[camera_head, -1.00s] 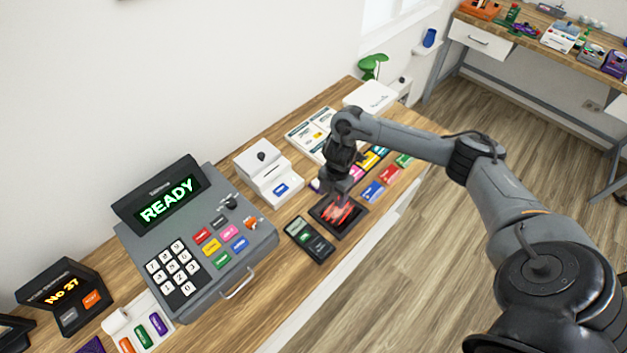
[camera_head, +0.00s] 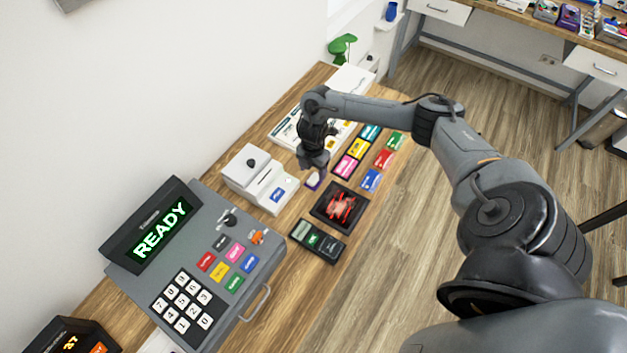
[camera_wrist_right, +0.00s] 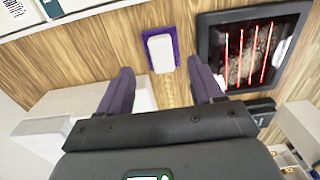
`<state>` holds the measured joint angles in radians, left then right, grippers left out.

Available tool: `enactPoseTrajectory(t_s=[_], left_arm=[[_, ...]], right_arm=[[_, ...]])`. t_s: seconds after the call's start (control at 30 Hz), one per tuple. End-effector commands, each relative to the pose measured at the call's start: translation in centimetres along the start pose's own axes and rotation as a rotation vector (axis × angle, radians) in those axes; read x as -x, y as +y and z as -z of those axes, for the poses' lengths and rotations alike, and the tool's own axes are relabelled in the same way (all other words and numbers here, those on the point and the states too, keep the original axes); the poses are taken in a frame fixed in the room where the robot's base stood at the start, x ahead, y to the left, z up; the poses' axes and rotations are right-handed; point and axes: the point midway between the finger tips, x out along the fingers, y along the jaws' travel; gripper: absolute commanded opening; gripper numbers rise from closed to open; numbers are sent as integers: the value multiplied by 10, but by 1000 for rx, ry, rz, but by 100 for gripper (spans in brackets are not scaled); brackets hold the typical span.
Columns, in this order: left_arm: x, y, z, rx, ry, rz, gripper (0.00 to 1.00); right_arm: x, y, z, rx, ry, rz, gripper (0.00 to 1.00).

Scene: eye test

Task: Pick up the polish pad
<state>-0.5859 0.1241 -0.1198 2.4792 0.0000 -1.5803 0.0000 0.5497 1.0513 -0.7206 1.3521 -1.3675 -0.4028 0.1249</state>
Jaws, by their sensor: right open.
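The polish pad looks to be the small white block (camera_wrist_right: 161,54) lying on a purple base (camera_wrist_right: 151,33) in the right wrist view. In the head view the white block (camera_head: 313,180) shows just below my right gripper (camera_head: 314,166), partly hidden by it. My right gripper is open and empty. In the right wrist view its two dark fingers (camera_wrist_right: 160,72) point toward the block, one on each side of it, and appear to be above the table. My left gripper is not in view.
A black scanner with red lines (camera_head: 339,207) lies close by the pad. A white card machine (camera_head: 260,178) stands on the other side. A card terminal (camera_head: 316,241), a cash register (camera_head: 195,250) and rows of coloured cards (camera_head: 356,149) are around on the wooden counter.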

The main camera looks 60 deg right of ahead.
Motion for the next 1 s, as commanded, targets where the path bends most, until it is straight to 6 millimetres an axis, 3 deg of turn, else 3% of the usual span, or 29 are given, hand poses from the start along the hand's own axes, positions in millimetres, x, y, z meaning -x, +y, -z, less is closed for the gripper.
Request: enactPoseTrajectory(t_s=[0.5, 0.8, 1.0], left_arm=[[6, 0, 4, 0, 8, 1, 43], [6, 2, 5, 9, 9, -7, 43], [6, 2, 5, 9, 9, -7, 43]], right_arm=[[-50, -4, -1, -1, 0, 1, 66], [-53, -4, -1, 1, -1, 1, 66], [-53, -4, -1, 1, -1, 1, 37]])
